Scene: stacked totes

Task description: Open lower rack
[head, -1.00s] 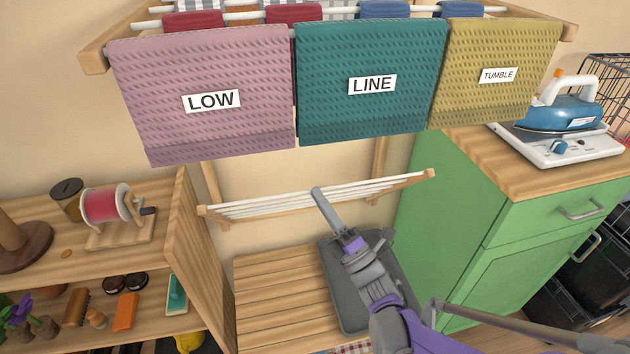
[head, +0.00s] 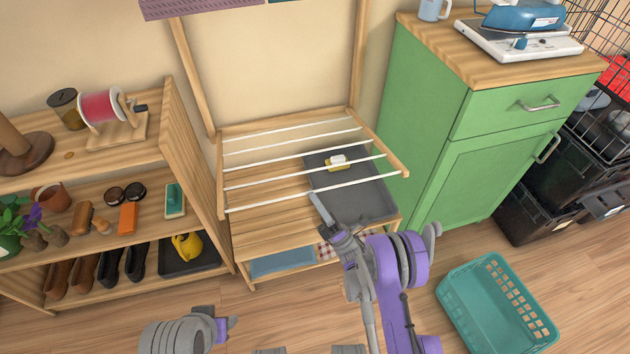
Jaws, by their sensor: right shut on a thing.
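The lower rack (head: 392,150) is a wooden frame with several white rods, fixed to the wall posts. It is swung out from the wall and stands roughly level above a slatted bench (head: 270,222). My right gripper (head: 317,197) is at the middle of the rack's front rod and shut on it; the fingers are small and partly hidden by the wrist.
A grey tray (head: 365,198) with a yellow-and-white item (head: 338,162) lies under the rack. A green cabinet (head: 440,165) stands close on the right and a wooden shelf (head: 185,170) on the left. A teal basket (head: 490,310) is on the floor.

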